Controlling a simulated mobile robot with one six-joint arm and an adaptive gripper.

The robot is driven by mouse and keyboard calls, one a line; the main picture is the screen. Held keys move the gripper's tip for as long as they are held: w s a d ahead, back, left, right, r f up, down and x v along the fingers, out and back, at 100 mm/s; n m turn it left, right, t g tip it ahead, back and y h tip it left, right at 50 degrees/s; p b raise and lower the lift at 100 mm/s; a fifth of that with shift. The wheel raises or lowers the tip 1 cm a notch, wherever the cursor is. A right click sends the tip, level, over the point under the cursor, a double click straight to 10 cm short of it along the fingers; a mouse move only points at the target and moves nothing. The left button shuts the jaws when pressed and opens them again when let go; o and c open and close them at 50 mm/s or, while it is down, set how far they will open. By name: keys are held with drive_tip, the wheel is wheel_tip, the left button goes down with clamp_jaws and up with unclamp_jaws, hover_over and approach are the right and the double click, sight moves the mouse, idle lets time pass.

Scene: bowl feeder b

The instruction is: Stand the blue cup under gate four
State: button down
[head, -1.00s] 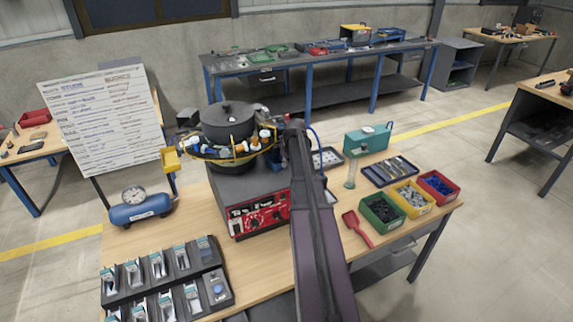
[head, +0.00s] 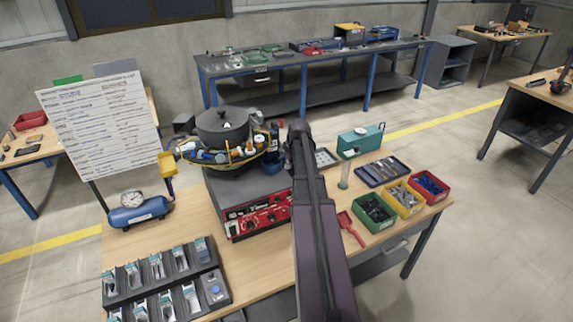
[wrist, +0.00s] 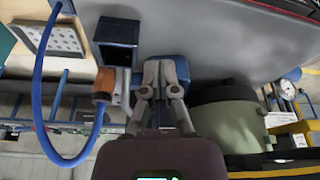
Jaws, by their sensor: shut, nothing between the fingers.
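My gripper (wrist: 159,68) is shut and empty in the wrist view. A blue piece (wrist: 180,68) shows just behind and beside its fingertips; I cannot tell whether they touch. A dark blue, square, open-topped holder (wrist: 117,42) stands left of the fingers, with an orange-brown and grey fitting (wrist: 105,86) below it in the picture. In the head view the bowl feeder (head: 222,126) has several coloured parts around its rim, and a small blue thing (head: 273,168) sits at its right side, partly behind my arm. I cannot tell which blue thing is the cup. No gate number is readable, and my arm hides the fingertips in the head view.
A blue hose (wrist: 42,90) loops left of my gripper. The red control panel (head: 258,212) is under the feeder. A black rack (head: 165,280), a pressure tank (head: 138,212), a red scoop (head: 351,228) and green, yellow and red bins (head: 405,200) share the bench.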

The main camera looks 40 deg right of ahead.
drive_tip(key=shift+p+v, duration=2.4)
drive_tip(key=shift+v, duration=0.45)
drive_tip(key=s+a+f+g+b, duration=0.1)
drive_tip(key=a+f+b, duration=0.15)
drive_tip(key=a, duration=0.85)
drive_tip(key=a+f+g+b, duration=0.1)
drive_tip(key=a+f+b, duration=0.15)
drive_tip(key=a, duration=0.85)
drive_tip(key=s+a+f+b, duration=0.2)
drive_tip(key=s+a, duration=0.3)
drive_tip(key=a, duration=0.4)
drive_tip(key=s+a+f+g+b, duration=0.1)
drive_tip(key=s+a, duration=0.4)
drive_tip(key=a, duration=0.5)
wheel_tip(320, 180, down, 2)
drive_tip(key=shift+a+f+b, duration=0.25)
drive_tip(key=shift+a+b, duration=0.05)
drive_tip(key=shift+b, duration=0.55)
drive_tip(key=shift+s, duration=0.1)
